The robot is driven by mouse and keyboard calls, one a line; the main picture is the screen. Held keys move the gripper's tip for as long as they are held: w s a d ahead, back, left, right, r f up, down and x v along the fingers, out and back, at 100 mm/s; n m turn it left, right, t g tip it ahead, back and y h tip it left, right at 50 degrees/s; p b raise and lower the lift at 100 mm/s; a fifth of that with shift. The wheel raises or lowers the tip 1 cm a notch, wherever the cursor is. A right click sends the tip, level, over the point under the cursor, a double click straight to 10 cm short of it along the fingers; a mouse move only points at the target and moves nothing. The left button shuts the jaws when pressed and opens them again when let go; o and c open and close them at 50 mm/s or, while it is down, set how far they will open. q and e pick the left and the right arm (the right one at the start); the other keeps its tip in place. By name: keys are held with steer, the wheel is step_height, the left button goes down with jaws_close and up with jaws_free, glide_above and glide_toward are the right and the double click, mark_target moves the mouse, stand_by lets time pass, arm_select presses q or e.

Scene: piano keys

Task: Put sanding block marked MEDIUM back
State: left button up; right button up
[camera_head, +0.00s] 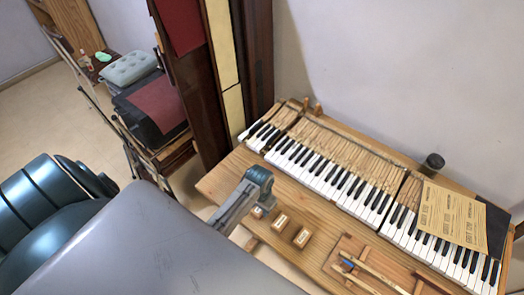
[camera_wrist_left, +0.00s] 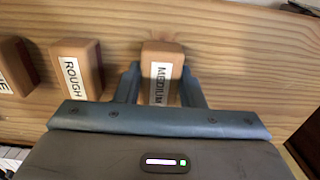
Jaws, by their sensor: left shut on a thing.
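The sanding block marked MEDIUM (camera_wrist_left: 163,62) is a small brown block with a white label, seen in the left wrist view between the two fingers. My left gripper (camera_wrist_left: 160,85) is shut on it. In the head view my left gripper (camera_head: 256,198) is over the bench's front left, and the MEDIUM block (camera_head: 258,211) shows partly at its fingertips. I cannot tell whether the block touches the wood. The ROUGH block (camera_wrist_left: 78,70) sits beside it, apart from the fingers. My right gripper is not in view.
Another block (camera_wrist_left: 14,66), its label cut off, is at the left wrist view's left edge. The wooden bench (camera_head: 225,182) carries the piano keys (camera_head: 335,180), printed sheets (camera_head: 450,215), a dark cylinder (camera_head: 433,162) and a wooden tool tray (camera_head: 335,268).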

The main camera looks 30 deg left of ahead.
arm_select(q)
steer(key=shift+w+a+f, duration=0.2)
steer(key=shift+w+f, duration=0.1)
steer(key=shift+w, duration=0.15)
steer(key=o, duration=0.9)
steer(key=shift+s, duration=0.1)
steer(key=shift+c, duration=0.2)
steer(key=shift+o, duration=0.5)
steer(key=shift+s+r, duration=0.25)
steer(key=shift+s, duration=0.05)
steer(key=shift+w+r, duration=0.15)
steer(key=shift+w, duration=0.1)
step_height(320, 180, up, 12)
steer(key=b, duration=0.3)
steer(key=shift+f, duration=0.2)
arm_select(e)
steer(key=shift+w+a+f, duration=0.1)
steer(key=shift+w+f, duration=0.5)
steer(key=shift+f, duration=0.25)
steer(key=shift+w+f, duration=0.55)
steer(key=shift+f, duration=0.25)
arm_select(q)
steer(key=shift+s, duration=0.1)
